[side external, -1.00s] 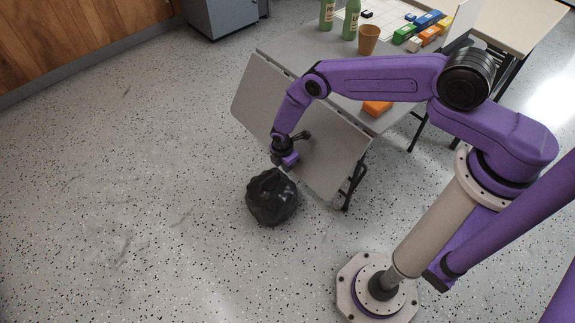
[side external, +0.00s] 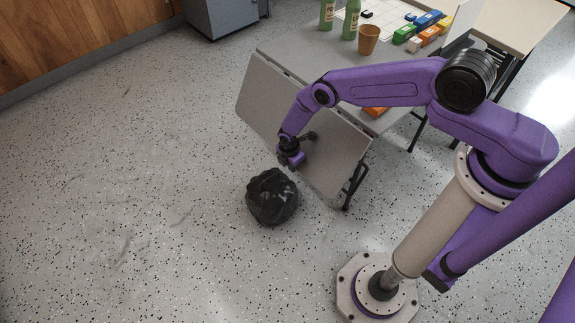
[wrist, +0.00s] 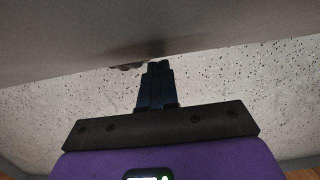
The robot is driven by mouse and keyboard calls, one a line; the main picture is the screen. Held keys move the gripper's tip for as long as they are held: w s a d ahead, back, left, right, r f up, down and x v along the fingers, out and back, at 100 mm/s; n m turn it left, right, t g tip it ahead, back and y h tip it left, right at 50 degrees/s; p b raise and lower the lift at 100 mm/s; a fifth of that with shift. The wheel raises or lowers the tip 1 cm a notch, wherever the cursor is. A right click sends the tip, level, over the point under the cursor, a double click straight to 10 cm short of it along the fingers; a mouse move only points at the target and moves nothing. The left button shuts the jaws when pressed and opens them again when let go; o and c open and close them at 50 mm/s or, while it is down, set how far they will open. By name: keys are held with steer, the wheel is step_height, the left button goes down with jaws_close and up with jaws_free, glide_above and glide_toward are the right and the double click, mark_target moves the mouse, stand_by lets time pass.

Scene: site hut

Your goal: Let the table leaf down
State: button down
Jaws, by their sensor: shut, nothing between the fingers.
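The grey table leaf (side external: 275,90) slopes steeply down from the near long edge of the grey table (side external: 300,48) in the side view. Its surface also fills the top of the wrist view (wrist: 70,40). My gripper (side external: 293,160) is low in front of the leaf's outer face, near its lower edge. In the wrist view its dark fingers (wrist: 157,70) are together with nothing between them, close to the leaf. I cannot tell whether they touch it.
A black rubbish bag (side external: 271,197) lies on the speckled floor just below the leaf. On the table stand green bottles (side external: 350,20), a brown cup (side external: 368,40) and several coloured blocks (side external: 428,20). An orange thing (side external: 374,111) is partly hidden by my arm. Floor to the left is clear.

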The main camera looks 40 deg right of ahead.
mark_target(309, 179)
steer(key=a+r, duration=0.6)
steer(key=r, duration=0.6)
steer(key=s, duration=0.8)
steer(key=shift+h, duration=0.3)
steer(key=shift+d+f, duration=1.05)
steer(key=shift+f, duration=0.9)
steer(key=shift+d+f, duration=1)
steer(key=shift+f, duration=0.95)
steer(key=shift+d+f, duration=1.05)
steer(key=shift+f, duration=0.9)
